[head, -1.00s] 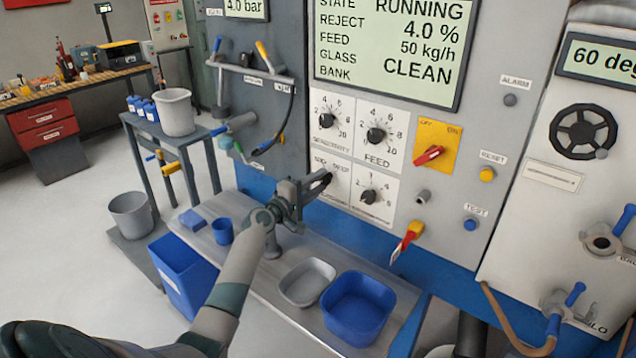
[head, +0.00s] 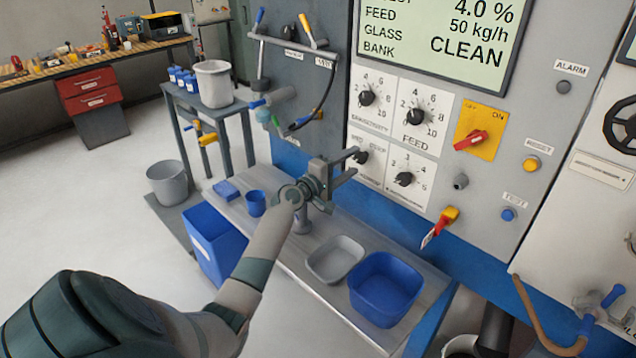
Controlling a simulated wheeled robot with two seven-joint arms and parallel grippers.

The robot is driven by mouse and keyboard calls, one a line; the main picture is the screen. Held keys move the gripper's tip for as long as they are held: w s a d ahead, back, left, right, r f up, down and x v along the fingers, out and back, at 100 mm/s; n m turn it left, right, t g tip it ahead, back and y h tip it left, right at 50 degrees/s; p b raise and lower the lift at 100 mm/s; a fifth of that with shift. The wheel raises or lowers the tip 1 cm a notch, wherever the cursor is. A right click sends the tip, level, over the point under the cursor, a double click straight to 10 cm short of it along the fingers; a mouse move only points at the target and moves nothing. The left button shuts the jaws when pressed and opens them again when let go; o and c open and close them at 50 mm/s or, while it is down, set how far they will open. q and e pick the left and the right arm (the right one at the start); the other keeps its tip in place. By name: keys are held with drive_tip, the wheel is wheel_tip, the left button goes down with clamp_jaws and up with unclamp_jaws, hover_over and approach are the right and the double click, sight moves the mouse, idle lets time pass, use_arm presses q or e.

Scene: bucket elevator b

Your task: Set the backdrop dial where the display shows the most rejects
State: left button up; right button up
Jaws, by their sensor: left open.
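The backdrop dial is the lower-left one of the dials on the grey panel. Its black knob (head: 361,157) shows just beyond my fingers, and its plate is partly covered by them. My left gripper (head: 352,168) is open at this dial, its fingers pointing right toward the knob. I cannot tell whether they touch it, nor which way the knob points. The display (head: 440,38) above shows 4.0 %, feed 50 kg/h and bank CLEAN; its top lines are cut off. My right gripper is not in view.
Dials for sensitivity (head: 368,98) and feed (head: 417,116) sit above, and another dial (head: 404,179) sits to the right. A red switch (head: 471,140) is further right. A grey tray (head: 335,258) and a blue bin (head: 385,287) stand on the bench below.

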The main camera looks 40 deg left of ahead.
use_arm(q)
drive_tip(key=s+a+b, duration=0.1)
drive_tip(key=s+b, duration=0.2)
drive_tip(key=s, duration=1.3)
drive_tip(key=shift+a, duration=0.15)
